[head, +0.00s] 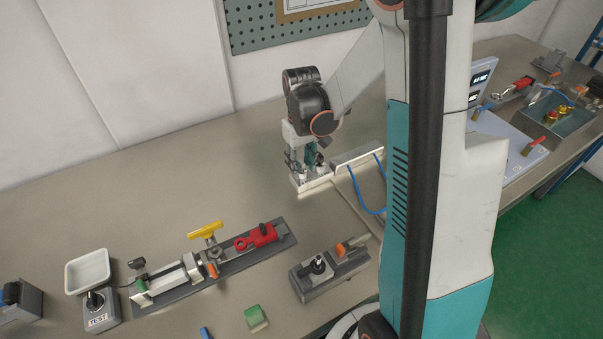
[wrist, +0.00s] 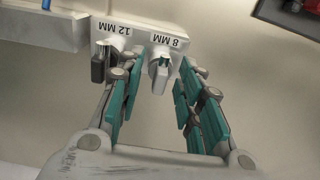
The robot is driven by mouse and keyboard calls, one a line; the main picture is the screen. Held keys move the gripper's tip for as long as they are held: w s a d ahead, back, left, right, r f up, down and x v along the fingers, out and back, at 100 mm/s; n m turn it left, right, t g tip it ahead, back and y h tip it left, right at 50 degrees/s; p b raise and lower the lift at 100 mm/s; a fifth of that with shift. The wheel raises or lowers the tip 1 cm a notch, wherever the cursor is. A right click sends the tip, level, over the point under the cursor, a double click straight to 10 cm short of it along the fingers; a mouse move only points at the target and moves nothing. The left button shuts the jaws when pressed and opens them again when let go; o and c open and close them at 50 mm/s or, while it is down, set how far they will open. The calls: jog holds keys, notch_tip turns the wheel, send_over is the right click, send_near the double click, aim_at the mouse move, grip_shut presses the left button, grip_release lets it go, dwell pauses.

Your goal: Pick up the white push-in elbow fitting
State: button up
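The white elbow fitting (wrist: 159,78) sits on the light holder block (wrist: 176,42) by its "8 MM" label in the wrist view. A dark fitting (wrist: 99,66) sits beside it by the "12 MM" label. My gripper (wrist: 162,62) is open, with its teal-padded fingers on either side of the white fitting. A gap shows between the fitting and each finger. In the head view my gripper (head: 305,163) points down over the holder block (head: 314,183), and its fingers partly hide the fittings.
A white rail with blue tubing (head: 357,155) stands right of the holder. A grey fixture with a red clamp (head: 256,236) and yellow handle (head: 205,229) lies in front. A switch box (head: 318,266), green block (head: 256,318) and white tray (head: 88,270) are nearer. Bench left of the holder is clear.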

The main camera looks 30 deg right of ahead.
grip_shut()
jog(key=shift+r, duration=0.15)
